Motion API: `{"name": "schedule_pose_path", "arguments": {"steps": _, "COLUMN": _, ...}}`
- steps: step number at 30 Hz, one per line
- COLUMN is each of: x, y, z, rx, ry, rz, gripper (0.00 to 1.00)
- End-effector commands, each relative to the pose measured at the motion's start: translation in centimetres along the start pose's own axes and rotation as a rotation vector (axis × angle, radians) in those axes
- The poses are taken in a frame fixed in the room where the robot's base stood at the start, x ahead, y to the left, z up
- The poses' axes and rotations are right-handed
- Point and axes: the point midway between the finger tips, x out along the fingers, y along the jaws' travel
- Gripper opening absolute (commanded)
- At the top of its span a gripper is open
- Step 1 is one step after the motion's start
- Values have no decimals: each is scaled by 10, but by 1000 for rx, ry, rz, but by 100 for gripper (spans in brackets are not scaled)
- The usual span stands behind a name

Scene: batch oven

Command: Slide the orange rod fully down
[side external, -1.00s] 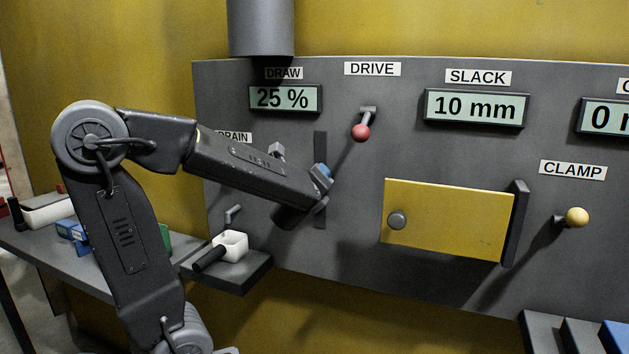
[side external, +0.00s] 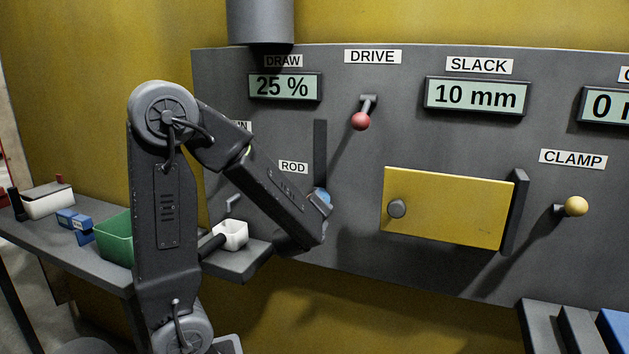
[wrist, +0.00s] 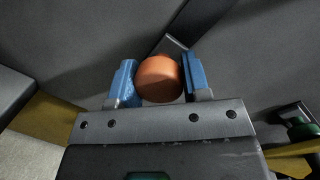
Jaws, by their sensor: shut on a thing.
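The orange rod (wrist: 159,79) shows its round end in the wrist view, between the two blue fingers of my gripper (wrist: 158,84), which is shut on it. In the side external view my gripper (side external: 322,198) is at the lower part of the dark vertical slot (side external: 320,150) in the grey panel, right of the ROD label (side external: 293,167). The rod is hidden there behind my wrist, and so is the bottom of the slot.
The DRIVE lever with a red knob (side external: 361,121) and a yellow door (side external: 445,207) are to the right. A white cup (side external: 231,235) stands on a small shelf (side external: 240,263) lower left. A green bin (side external: 115,238) is further left. The DRAW display (side external: 283,87) reads 25 %.

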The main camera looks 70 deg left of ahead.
Motion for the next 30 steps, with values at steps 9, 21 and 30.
{"name": "schedule_pose_path", "arguments": {"steps": 9, "x": -1, "y": 28, "z": -27, "rx": 1, "ry": 4, "rz": 3, "gripper": 1}}
{"name": "schedule_pose_path", "arguments": {"steps": 21, "x": -2, "y": 31, "z": -29, "rx": 3, "ry": 11, "rz": 10, "gripper": 50}}
{"name": "schedule_pose_path", "arguments": {"steps": 30, "x": -1, "y": 28, "z": -28, "rx": 1, "ry": 5, "rz": 3, "gripper": 68}}
